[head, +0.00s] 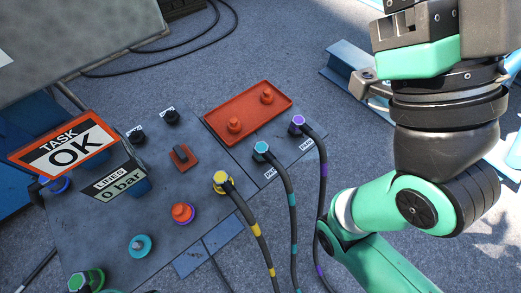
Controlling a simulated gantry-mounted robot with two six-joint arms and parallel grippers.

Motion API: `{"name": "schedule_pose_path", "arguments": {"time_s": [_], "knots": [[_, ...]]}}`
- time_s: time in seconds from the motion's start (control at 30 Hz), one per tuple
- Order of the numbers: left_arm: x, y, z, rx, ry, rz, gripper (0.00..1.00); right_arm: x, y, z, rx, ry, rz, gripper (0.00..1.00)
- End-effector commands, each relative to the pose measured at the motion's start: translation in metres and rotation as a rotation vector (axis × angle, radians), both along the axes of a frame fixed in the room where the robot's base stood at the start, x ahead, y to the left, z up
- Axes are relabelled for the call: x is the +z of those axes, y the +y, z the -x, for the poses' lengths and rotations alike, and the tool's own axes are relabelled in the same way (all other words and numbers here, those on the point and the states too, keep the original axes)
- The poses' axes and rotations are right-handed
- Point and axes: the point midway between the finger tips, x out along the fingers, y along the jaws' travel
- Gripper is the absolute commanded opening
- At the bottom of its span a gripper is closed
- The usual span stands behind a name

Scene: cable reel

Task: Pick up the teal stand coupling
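The teal coupling (261,150) stands in a park spot on the right side of the grey panel. Its dark hose with teal bands (292,200) runs down toward the bottom edge. My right gripper (412,32) is at the top right, raised and well to the right of the teal coupling, apart from it. Its fingertips are not clear enough to tell open from shut. No held thing shows in it. My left gripper is not in view. A teal round port (140,246) sits at the panel's lower left.
A purple coupling (298,122) and a yellow coupling (221,180), both with hoses, stand close on either side. A red tray (249,110) with two orange caps lies behind.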

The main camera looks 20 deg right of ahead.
Motion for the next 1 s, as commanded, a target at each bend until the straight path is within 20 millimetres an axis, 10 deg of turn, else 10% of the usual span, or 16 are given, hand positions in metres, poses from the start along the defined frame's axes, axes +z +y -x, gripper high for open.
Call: {"name": "schedule_pose_path", "arguments": {"time_s": [0.4,0.63,1.0], "knots": [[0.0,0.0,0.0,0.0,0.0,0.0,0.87,0.0,0.0,0.0,0.0,0.0,0.0,0.52],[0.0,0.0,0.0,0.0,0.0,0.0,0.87,0.0,0.0,0.0,0.0,0.0,0.0,0.93],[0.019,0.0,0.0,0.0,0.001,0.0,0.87,0.019,0.0,0.0,0.0,-0.001,0.0,0.93]]}}
